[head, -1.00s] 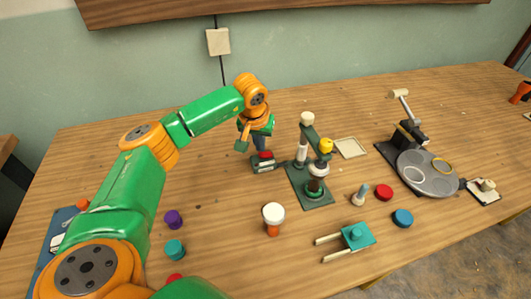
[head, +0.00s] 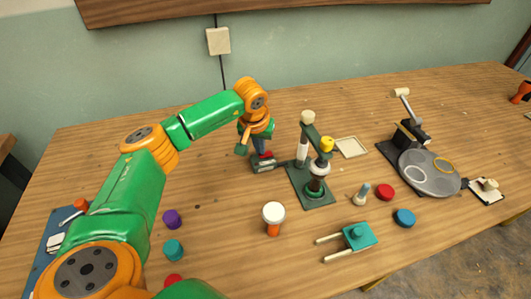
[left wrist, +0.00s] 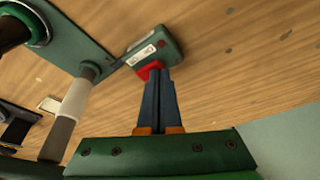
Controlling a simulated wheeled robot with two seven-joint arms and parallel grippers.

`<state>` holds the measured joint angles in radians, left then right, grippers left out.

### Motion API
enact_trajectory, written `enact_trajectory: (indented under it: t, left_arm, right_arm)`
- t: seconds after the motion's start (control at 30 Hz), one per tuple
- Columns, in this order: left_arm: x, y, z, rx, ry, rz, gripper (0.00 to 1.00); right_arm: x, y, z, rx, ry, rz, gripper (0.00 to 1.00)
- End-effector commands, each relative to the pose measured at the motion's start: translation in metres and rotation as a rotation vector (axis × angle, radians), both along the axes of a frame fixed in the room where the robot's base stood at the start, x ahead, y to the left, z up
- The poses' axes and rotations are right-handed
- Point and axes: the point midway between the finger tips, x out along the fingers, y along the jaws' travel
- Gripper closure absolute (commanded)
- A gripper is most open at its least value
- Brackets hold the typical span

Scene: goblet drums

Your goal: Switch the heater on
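A small green switch box (head: 263,166) with a red switch (head: 267,155) sits on the table beside a dark green press-like device (head: 312,190). In the left wrist view the switch box (left wrist: 157,48) has pale labels, and its red switch (left wrist: 149,70) is on the side facing my fingers. My left gripper (head: 258,152) is at the box. In the left wrist view the blue fingers of that gripper (left wrist: 159,74) are together and empty, with tips at the red switch. I cannot tell whether they touch it. My right gripper is not in view.
A white-topped orange jar (head: 273,217), a teal two-pronged piece (head: 350,240) and several coloured caps stand in front. A pale square tray (head: 350,147) lies behind the device. A grey round plate stand (head: 428,175) is at right. The back table is largely clear.

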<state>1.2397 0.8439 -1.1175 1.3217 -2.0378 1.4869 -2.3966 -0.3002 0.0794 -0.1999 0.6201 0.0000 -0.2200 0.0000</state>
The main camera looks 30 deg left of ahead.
Motion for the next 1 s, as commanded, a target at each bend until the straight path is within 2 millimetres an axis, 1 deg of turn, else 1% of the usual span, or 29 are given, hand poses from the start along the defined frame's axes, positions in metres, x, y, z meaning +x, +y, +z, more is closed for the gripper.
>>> enact_trajectory:
  t: [0.23,0.37,0.9,1.0]
  left_arm:
    - [0.000,0.000,-0.005,0.000,0.000,0.000,1.00]
    - [0.000,0.000,-0.001,0.000,0.000,0.000,1.00]
    - [0.000,0.000,0.061,0.000,0.000,0.000,1.00]
    - [0.000,0.000,0.069,0.000,0.000,0.000,1.00]
  right_arm:
    - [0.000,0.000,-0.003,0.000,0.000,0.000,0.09]
    - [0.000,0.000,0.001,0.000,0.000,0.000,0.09]
    - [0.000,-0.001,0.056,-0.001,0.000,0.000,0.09]
    - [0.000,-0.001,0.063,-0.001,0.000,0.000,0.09]
